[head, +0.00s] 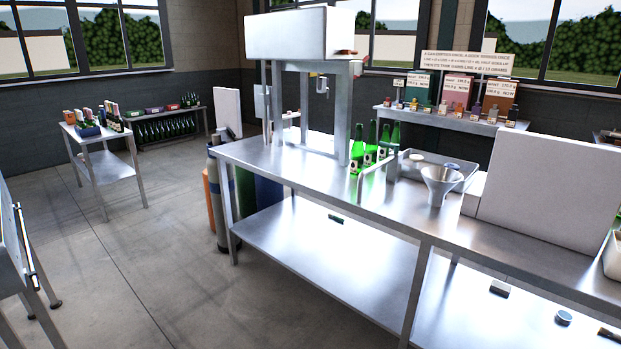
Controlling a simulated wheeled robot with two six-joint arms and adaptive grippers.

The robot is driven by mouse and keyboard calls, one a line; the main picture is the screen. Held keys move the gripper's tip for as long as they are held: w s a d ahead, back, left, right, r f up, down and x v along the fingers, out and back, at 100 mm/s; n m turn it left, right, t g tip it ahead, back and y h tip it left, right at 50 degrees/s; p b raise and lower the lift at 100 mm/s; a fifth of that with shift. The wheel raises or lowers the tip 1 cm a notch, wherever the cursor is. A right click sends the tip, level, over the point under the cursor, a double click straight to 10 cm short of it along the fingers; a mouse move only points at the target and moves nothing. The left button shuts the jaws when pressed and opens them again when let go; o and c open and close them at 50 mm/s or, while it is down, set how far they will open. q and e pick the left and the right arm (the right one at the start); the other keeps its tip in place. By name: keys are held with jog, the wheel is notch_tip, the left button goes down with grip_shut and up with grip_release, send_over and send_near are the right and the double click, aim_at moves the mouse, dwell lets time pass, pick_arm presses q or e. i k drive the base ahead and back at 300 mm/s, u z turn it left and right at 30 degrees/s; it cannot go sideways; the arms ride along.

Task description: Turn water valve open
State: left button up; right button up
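I cannot make out a water valve for certain. A thin bent metal pipe (372,178) rises from the steel table (290,172) in front of the green bottles. A metal frame with a large white box (299,33) on top stands on the same table. A small reddish part (346,52) sits at the box's lower right edge; I cannot tell what it is. Neither of my grippers is in view.
Several green bottles (357,148), a tray (462,166) and a metal funnel (439,184) stand on the table, with a white panel (549,190) at right. Gas cylinders (220,195) stand at its left end.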

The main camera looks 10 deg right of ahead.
aim_at(395, 146)
jog(key=z, duration=0.55)
jog(key=i, duration=1.65)
jog(key=z, duration=0.55)
